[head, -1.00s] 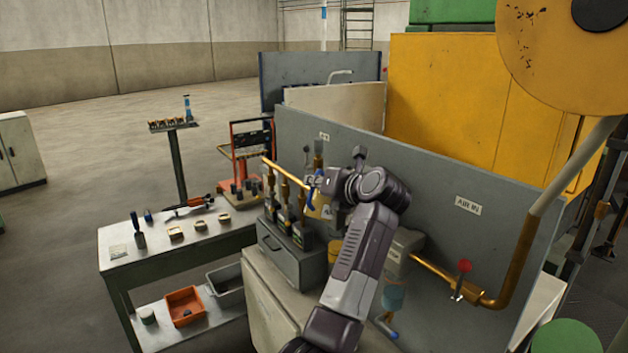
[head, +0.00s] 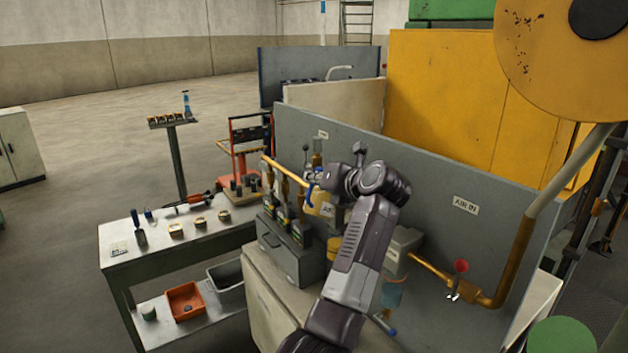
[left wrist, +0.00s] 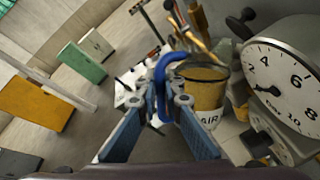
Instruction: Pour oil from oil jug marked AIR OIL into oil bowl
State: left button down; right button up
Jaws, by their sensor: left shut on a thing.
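The oil jug (head: 322,204) is a yellowish vessel with a blue handle. Its white label reads AIR in the left wrist view (left wrist: 207,97), the rest being cut off or hidden. My left gripper (head: 318,184) is shut on the blue handle, and the jug hangs beside the grey panel, roughly upright. In the left wrist view, the blue fingers (left wrist: 165,90) meet at the handle, and brownish oil shows inside the jug's rim. A small yellow thing (head: 333,246) lies below the jug, partly behind my arm; I cannot tell whether it is the oil bowl. My right gripper is not in view.
A dial gauge (left wrist: 283,85) is close on the right in the wrist view. A copper pipe with a red knob (head: 461,266) runs right of my arm. The grey panel (head: 430,200) stands behind.

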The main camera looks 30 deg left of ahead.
aim_at(317, 167)
pick_arm(q)
jog(key=shift+r, duration=0.1)
dwell(0.3)
jog(key=shift+w+r+m+g+p, duration=0.25)
jog(key=shift+r+p, duration=0.25)
jog(key=shift+p, duration=0.75)
jog(key=shift+w+r+m+g+p, duration=0.15)
jog(key=shift+r+m+g+p, duration=0.25)
jog(key=shift+p, duration=0.8)
jog(key=shift+r, duration=0.1)
jog(key=shift+w+r+h+p, duration=0.3)
jog(key=shift+r+p, duration=0.25)
jog(key=shift+p, duration=0.6)
jog(key=shift+w+r+m+g, duration=0.3)
jog(key=shift+r+m+g, duration=0.05)
jog(key=shift+m, duration=0.1)
jog(key=shift+w+a+r+m+g, duration=0.1)
jog(key=shift+w+r+m+g, duration=0.35)
jog(key=shift+r, duration=0.1)
dwell(2.3)
jog(key=shift+w+r, duration=0.2)
jog(key=shift+r, duration=0.1)
dwell(0.3)
